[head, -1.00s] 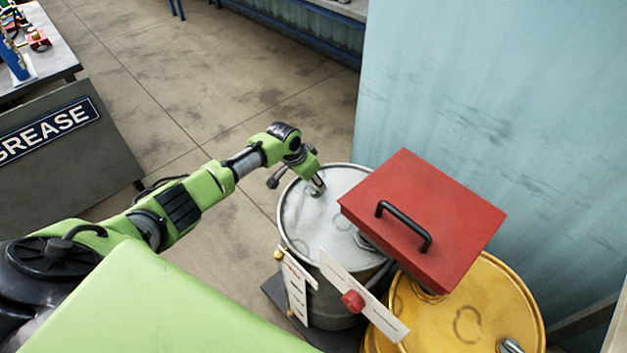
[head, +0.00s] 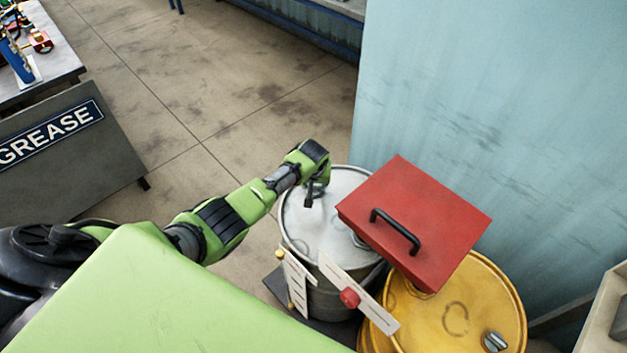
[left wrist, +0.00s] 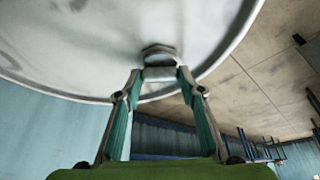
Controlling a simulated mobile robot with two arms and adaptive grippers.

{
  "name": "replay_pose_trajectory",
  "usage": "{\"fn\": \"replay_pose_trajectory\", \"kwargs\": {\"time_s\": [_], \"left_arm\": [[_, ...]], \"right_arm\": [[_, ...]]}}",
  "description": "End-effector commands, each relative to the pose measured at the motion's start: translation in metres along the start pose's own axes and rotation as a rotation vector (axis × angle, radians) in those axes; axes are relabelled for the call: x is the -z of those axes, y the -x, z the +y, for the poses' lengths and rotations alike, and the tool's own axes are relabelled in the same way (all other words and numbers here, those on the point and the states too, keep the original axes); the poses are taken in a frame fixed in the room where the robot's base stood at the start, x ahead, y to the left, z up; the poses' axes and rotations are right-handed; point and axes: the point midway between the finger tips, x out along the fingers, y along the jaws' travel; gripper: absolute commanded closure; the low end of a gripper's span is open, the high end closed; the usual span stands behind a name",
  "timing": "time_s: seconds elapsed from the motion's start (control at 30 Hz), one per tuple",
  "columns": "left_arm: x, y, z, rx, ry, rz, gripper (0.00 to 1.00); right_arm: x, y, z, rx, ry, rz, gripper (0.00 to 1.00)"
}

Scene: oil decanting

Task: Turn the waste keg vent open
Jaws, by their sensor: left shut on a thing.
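The waste keg appears to be the grey steel drum (head: 330,222), in the middle of the head view. My left gripper (head: 310,198) reaches down onto the left part of its lid. In the left wrist view the lid (left wrist: 90,45) fills the top, and my left gripper (left wrist: 160,74) is shut on the small grey vent (left wrist: 158,52) near the rim. In the head view the vent is mostly hidden by the gripper, so how far it is turned cannot be told. My right gripper is not in view.
A red box lid with a black handle (head: 440,215) overhangs the keg's right side, above a yellow drum (head: 480,310). Label plates (head: 360,295) and a red knob (head: 349,298) are in front. A pale blue wall (head: 500,90) stands behind.

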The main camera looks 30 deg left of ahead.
Motion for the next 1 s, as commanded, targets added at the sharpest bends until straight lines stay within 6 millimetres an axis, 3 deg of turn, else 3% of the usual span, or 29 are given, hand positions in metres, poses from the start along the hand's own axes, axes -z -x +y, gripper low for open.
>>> {"fn": "replay_pose_trajectory", "kwargs": {"time_s": [0.27, 0.6, 1.0], "left_arm": [[0.0, -0.002, 0.004, 0.097, 0.243, -0.001, 0.86], [0.0, -0.004, 0.005, 0.213, 0.522, 0.0, 0.86], [0.002, -0.003, 0.005, 0.297, 0.722, 0.001, 0.86]], "right_arm": [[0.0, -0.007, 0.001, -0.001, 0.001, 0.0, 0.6], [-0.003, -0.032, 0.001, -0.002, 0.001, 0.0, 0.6], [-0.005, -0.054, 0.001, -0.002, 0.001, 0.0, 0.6]]}}
